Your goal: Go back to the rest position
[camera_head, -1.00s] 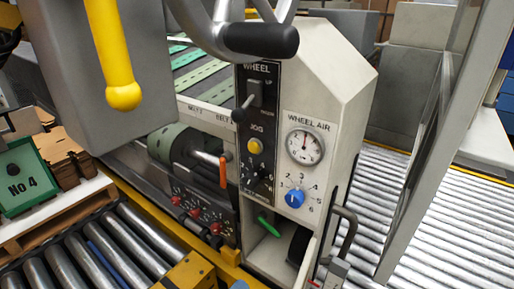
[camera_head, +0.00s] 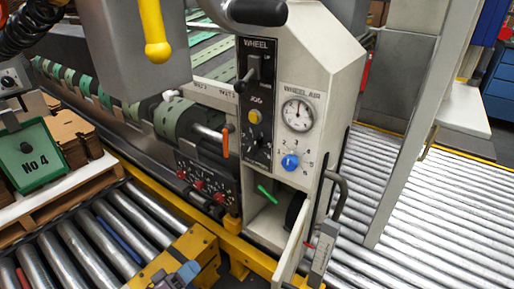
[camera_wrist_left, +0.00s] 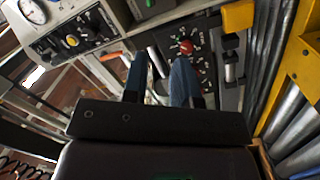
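My left gripper (camera_head: 180,275) shows at the bottom edge of the head view, partly cut off, in front of the yellow roller-frame end. In the left wrist view its two blue fingers (camera_wrist_left: 160,78) stand apart with a gap between them. Nothing is held there. The fingers point toward the machine's black panel with red knobs (camera_wrist_left: 190,50), clear of it as far as I can tell. My right gripper is in neither current view.
The white control cabinet (camera_head: 320,75) has a gauge (camera_head: 297,114), a blue knob (camera_head: 290,162) and an open lower door (camera_head: 292,250). Rollers (camera_head: 345,255) lie to the right, dark rollers (camera_head: 75,250) to the left. A green No 4 box (camera_head: 28,158) sits at left.

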